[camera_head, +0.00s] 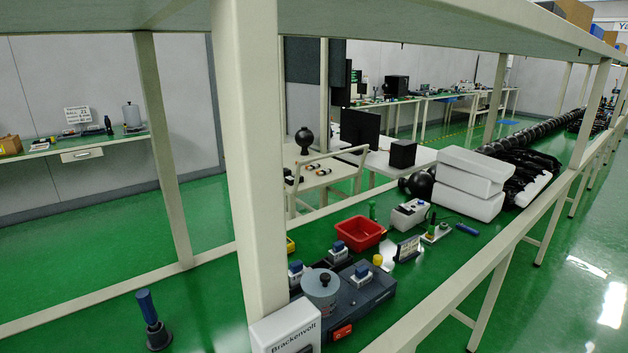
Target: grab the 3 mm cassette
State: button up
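I cannot make out any item marked 3 mm. My gripper is not in view.
A cream post (250,150) and the overhead shelf (380,18) block part of the view. A red bin (359,233), a sign plate (407,249), a white box (410,213) and stacked white foam blocks (467,184) stand along the bench. A blue-handled tool (152,320) stands at left.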

aim_at(362, 276)
jog(key=i+l, duration=1.05)
jog(key=i+j+u, duration=0.05)
jog(key=i, duration=0.05)
